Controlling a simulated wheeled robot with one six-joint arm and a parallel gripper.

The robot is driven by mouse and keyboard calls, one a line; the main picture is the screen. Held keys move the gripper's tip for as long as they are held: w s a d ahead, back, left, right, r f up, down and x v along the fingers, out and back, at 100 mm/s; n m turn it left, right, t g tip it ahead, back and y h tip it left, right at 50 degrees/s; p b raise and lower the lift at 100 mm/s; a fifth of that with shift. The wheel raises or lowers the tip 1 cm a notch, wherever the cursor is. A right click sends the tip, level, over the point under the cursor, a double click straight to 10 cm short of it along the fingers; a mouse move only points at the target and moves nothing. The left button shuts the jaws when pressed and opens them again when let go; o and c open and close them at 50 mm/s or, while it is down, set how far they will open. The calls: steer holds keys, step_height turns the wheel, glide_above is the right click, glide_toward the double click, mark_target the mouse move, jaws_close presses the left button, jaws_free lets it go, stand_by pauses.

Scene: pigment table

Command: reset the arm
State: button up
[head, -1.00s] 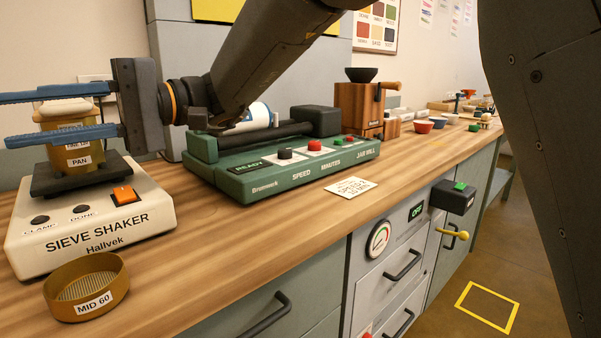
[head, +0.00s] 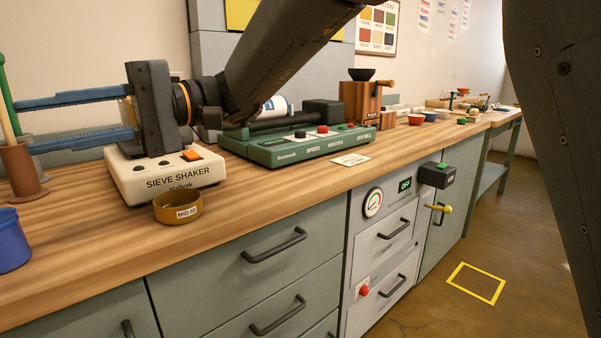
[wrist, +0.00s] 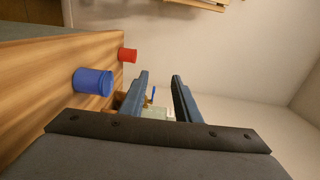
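My gripper (head: 26,124) reaches to the left in the head view, above the counter and in front of the sieve shaker (head: 160,186). Its two blue fingers are apart and nothing is held between them. In the wrist view, the gripper (wrist: 160,76) also shows open, with only distant things seen through the gap. The arm slopes down from the top of the head view to the gripper. The gripper body hides the top of the shaker and most of what stands on it.
On the counter (head: 95,233) stand a MID 60 sieve (head: 178,207), a blue cup (head: 12,240), a brown holder (head: 22,172) with sticks, and a green jar mill (head: 290,147). The wrist view shows a blue cup (wrist: 92,82) and a red cup (wrist: 127,55). Floor shows at right.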

steer(key=w+d+f+m+t+h, duration=0.1)
steer(key=d+f+m+t+h, duration=0.5)
steer(key=d+f, duration=1.25)
steer(key=d+f+t+h, duration=0.3)
steer(key=d+f, duration=0.3)
steer(key=d, duration=0.7)
steer(key=d+f+t+h, duration=0.3)
steer(key=d+f+t, duration=0.15)
steer(key=d, duration=0.75)
steer(key=d+r+m+p, duration=0.3)
steer(key=d+r+p, duration=0.6)
steer(key=p, duration=0.9)
steer(key=shift+s+r+m+g+p, duration=0.3)
steer(key=shift+s+r+g, duration=0.05)
steer(key=shift+g, duration=0.1)
